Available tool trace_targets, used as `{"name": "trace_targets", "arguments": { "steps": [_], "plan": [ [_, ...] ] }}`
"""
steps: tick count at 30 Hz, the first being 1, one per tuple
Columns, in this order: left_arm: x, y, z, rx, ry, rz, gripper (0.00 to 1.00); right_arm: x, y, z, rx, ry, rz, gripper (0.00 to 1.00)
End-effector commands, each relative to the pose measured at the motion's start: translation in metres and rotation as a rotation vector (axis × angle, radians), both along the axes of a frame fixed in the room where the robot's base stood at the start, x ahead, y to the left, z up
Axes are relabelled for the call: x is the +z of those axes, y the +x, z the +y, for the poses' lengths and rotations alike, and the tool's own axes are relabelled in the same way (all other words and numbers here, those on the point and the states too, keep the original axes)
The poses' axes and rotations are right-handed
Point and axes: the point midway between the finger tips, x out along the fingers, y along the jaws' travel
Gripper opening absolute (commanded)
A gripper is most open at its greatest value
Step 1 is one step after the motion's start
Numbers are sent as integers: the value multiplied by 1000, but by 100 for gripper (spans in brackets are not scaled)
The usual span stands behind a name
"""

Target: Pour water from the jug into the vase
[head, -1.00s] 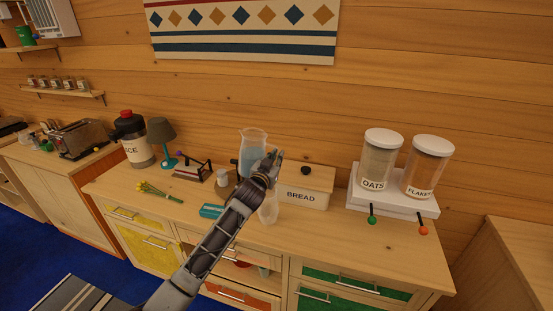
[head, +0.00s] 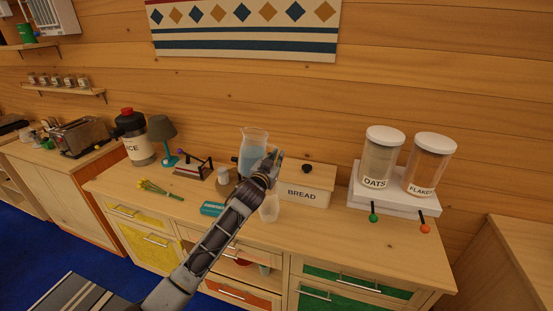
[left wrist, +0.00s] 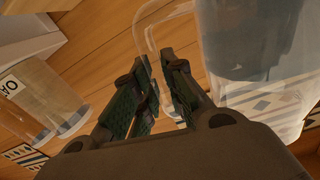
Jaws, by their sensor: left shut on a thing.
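The clear glass jug (head: 254,145) with bluish water stands upright over the middle of the counter, just left of the bread bin. My left gripper (head: 274,163) is shut on the jug's handle, on its right side. In the left wrist view the jug (left wrist: 250,45) fills the right, and its handle runs down between the fingers (left wrist: 160,90). My arm hides the jug's base, so I cannot tell whether it touches the counter. A clear glass vessel, apparently the vase (head: 269,209), stands in front of the jug, partly behind my wrist. My right gripper is out of view.
The bread bin (head: 305,186) stands close right of my gripper. Oats (head: 379,160) and flakes (head: 429,165) jars stand on a white box farther right.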

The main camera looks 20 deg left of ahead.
Motion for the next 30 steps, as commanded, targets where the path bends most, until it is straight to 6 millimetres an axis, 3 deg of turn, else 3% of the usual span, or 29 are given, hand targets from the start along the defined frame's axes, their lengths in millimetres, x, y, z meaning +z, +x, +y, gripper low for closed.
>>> {"name": "trace_targets", "arguments": {
  "steps": [30],
  "plan": [
    [-6, 0, 4, 0, 52, -13, 0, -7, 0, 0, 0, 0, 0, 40]
  ]
}}
